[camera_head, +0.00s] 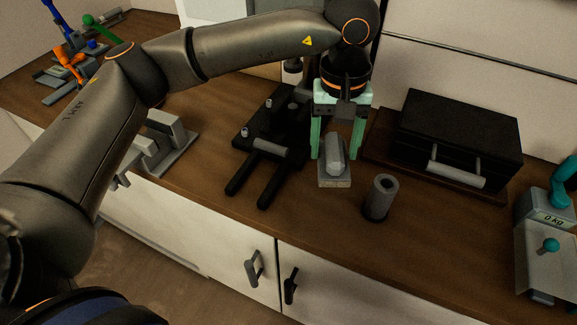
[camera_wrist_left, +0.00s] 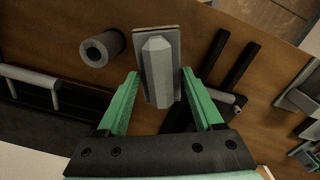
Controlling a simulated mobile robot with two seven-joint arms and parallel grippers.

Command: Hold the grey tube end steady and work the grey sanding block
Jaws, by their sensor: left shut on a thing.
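The grey sanding block (camera_head: 334,180) sits on the wooden counter, a flat pad with a faceted grip on top. My left gripper (camera_head: 335,156) reaches down over it, with one green finger on each side of the grip, and is shut on it. In the left wrist view the sanding block (camera_wrist_left: 160,68) lies between the two fingers of the left gripper (camera_wrist_left: 161,74). The grey tube (camera_head: 380,198) stands upright and apart, to the right of the block, its hollow end up. It also shows in the left wrist view (camera_wrist_left: 102,48). My right gripper is not seen.
A black fixture with two prongs (camera_head: 266,148) lies left of the block. A black case with a grey handle (camera_head: 460,135) stands at the back right. A scale (camera_head: 545,218) is at the far right. A grey stand (camera_head: 170,150) is farther left. Counter before the tube is clear.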

